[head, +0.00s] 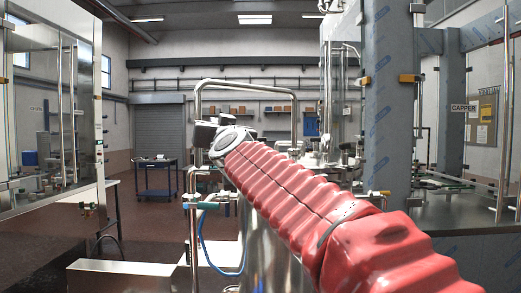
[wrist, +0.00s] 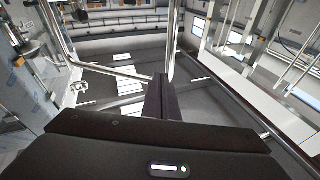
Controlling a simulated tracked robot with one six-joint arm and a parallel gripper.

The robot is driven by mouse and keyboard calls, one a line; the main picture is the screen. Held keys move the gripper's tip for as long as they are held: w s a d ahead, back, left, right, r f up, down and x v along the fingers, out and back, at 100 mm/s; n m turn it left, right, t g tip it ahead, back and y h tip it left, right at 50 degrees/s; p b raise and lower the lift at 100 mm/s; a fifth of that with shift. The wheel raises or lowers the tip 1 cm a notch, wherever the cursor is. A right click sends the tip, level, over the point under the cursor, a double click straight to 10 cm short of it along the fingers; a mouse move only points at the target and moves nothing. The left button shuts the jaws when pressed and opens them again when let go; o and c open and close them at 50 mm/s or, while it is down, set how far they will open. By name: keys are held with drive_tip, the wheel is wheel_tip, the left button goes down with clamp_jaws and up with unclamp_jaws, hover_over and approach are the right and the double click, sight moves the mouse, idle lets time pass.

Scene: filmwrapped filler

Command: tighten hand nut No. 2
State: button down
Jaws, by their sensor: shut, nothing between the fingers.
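In the head view my red-sleeved arm reaches up and left, and the dark wrist end shows in front of a steel tube frame; the fingertips are hidden there. I cannot make out hand nut No. 2 or its number in either view. Metal fittings (head: 345,150) stand on the machine top behind my arm, too small to tell apart. Nothing visible touches the fingers.
A steel tank (head: 262,250) stands behind my arm, partly hidden by it. A film-wrapped column (head: 388,110) rises right. A blue cart (head: 157,192) stands on open floor at the back.

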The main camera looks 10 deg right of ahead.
drive_tip(key=d+f+m+g+h, duration=0.2)
drive_tip(key=d+m+h, duration=0.3)
drive_tip(key=m, duration=0.6)
drive_tip(key=d+f+m+g+h, duration=0.1)
drive_tip(key=d+f+m+h, duration=0.4)
drive_tip(key=d+m, duration=0.3)
drive_tip(key=s+m, duration=0.1)
drive_tip(key=m, duration=0.2)
drive_tip(key=shift+d+m+g, duration=0.25)
drive_tip(key=shift+m+g, duration=0.05)
drive_tip(key=shift+g, duration=0.1)
drive_tip(key=shift+w+f, duration=0.1)
drive_tip(key=w, duration=1.1)
drive_tip(key=shift+w+d, duration=0.2)
drive_tip(key=shift+w, duration=0.05)
